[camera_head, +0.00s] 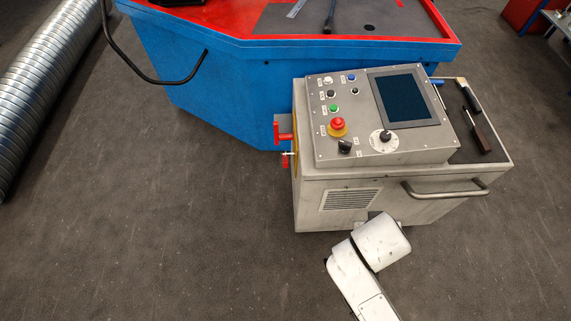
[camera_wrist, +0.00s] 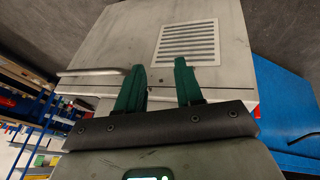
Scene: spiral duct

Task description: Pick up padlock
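I cannot make out a padlock for certain. A small red piece (camera_head: 285,160), possibly the padlock, hangs at the left side of the grey control console (camera_head: 345,215), just below a red switch handle (camera_head: 284,135). It is too small to tell its shape. My gripper (camera_wrist: 158,68) shows in the wrist view with two green fingers apart and nothing between them. It faces the console's front panel (camera_wrist: 120,40). The head view shows my white arm in front of the console, but the gripper itself is hidden there.
The console has a vent grille (camera_wrist: 188,42), a front bar handle (camera_head: 445,190) and a tray with a wooden-handled tool (camera_head: 477,130). A blue workbench (camera_head: 215,90) with a red top stands behind. A spiral duct (camera_head: 45,85) lies at left.

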